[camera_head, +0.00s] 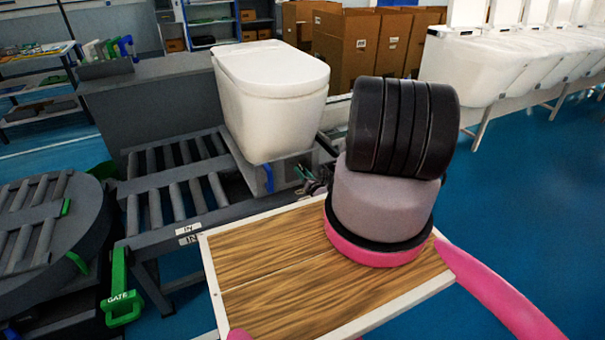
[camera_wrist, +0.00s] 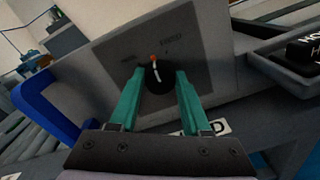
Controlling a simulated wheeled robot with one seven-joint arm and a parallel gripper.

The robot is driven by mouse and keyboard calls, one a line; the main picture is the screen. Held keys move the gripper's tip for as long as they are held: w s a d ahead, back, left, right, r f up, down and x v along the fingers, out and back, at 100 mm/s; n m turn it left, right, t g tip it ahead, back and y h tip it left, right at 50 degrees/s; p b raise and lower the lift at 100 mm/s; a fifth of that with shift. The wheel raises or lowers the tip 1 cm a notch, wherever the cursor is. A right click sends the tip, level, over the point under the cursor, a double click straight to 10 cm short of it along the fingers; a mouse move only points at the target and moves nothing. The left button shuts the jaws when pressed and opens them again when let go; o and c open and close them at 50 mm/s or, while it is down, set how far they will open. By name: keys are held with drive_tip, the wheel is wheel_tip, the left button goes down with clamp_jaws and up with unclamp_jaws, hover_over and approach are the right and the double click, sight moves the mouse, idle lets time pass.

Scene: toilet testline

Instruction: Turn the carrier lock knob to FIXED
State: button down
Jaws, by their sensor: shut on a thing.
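The carrier lock knob (camera_wrist: 158,76) is black and round, on a grey plate (camera_wrist: 190,58) in the wrist view. It has a white line and an orange tip that points up and slightly left. A label reading FIXED is above and to the right of it; another label, too blurred to read, is to the left. The orange tip lies between the two labels. My gripper (camera_wrist: 159,79) has its teal fingers on either side of the knob and is shut on it.
A white toilet (camera_head: 270,85) stands on the grey carrier by the roller conveyor (camera_head: 175,180). A blue handle (camera_wrist: 50,100) is left of the plate in the wrist view. A dark tray (camera_wrist: 285,68) is at the right. A green GATE handle (camera_head: 121,298) is lower left.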

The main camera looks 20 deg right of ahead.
drive_tip(key=m, duration=0.3)
drive_tip(key=shift+d+m, duration=0.1)
drive_tip(key=shift+m, duration=0.2)
drive_tip(key=shift+m+y, duration=0.3)
drive_tip(key=shift+m, duration=1.4)
drive_tip(key=shift+f, duration=0.1)
drive_tip(key=shift+c, duration=1.8)
unclamp_jaws()
drive_tip(key=shift+s, duration=0.15)
drive_tip(key=s, duration=1)
drive_tip(key=shift+s+d+r, duration=0.2)
drive_tip(key=shift+s+r, duration=0.05)
drive_tip(key=shift+s, duration=0.05)
